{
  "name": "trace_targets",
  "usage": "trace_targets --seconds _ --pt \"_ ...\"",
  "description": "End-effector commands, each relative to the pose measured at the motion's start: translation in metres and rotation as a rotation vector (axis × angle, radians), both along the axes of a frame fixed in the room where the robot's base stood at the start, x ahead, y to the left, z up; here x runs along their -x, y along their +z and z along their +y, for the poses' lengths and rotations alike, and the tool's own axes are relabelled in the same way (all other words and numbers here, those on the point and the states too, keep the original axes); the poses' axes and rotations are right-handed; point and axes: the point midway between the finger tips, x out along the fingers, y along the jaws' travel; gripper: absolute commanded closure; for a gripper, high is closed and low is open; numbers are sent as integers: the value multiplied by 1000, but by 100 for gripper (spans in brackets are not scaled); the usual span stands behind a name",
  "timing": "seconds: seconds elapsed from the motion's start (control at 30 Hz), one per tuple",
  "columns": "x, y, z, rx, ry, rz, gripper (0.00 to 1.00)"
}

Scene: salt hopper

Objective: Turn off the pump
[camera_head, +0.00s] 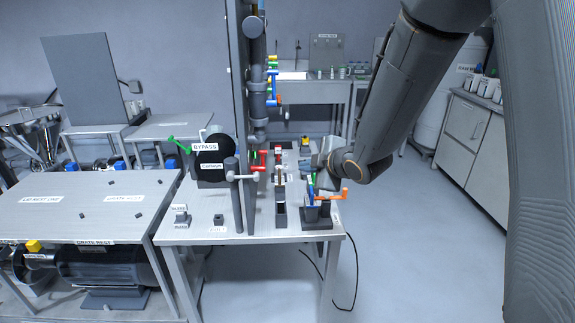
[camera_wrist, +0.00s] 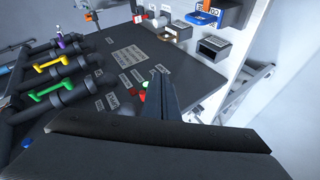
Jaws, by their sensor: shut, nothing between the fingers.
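My gripper (camera_wrist: 160,78) is shut and empty in the wrist view, with its fingers reaching over a dark panel (camera_wrist: 92,100). A small green button (camera_wrist: 145,84) and a red button (camera_wrist: 141,97) show just left of the fingers; I cannot tell whether the fingers touch either. Small white labels around them are too small to read. Which control belongs to the pump does not show. In the head view my gripper (camera_head: 324,178) is above the right part of the middle table (camera_head: 262,238), beside blue and orange handles; its fingertips are hard to make out there.
Pipes with a yellow handle (camera_wrist: 51,65) and a green handle (camera_wrist: 48,89) run along the panel's left. A blue handle (camera_wrist: 204,18) and a dark box (camera_wrist: 213,47) stand at the upper right. A vertical post (camera_head: 240,110) stands left of my arm. The right floor (camera_head: 420,240) is clear.

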Motion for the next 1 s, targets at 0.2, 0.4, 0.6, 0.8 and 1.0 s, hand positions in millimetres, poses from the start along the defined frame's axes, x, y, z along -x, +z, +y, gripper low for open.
trace_targets --seconds 0.2,0.4,0.6,0.8,1.0 --pt "84 -52 -102 -181 -611 457 100" --pt "194 -82 -140 -358 -1112 798 100" --pt "257 -90 -142 -446 -1372 972 100" --pt "269 -90 -141 -459 -1420 1004 100" --pt "268 -90 -141 -457 -1417 1002 100"
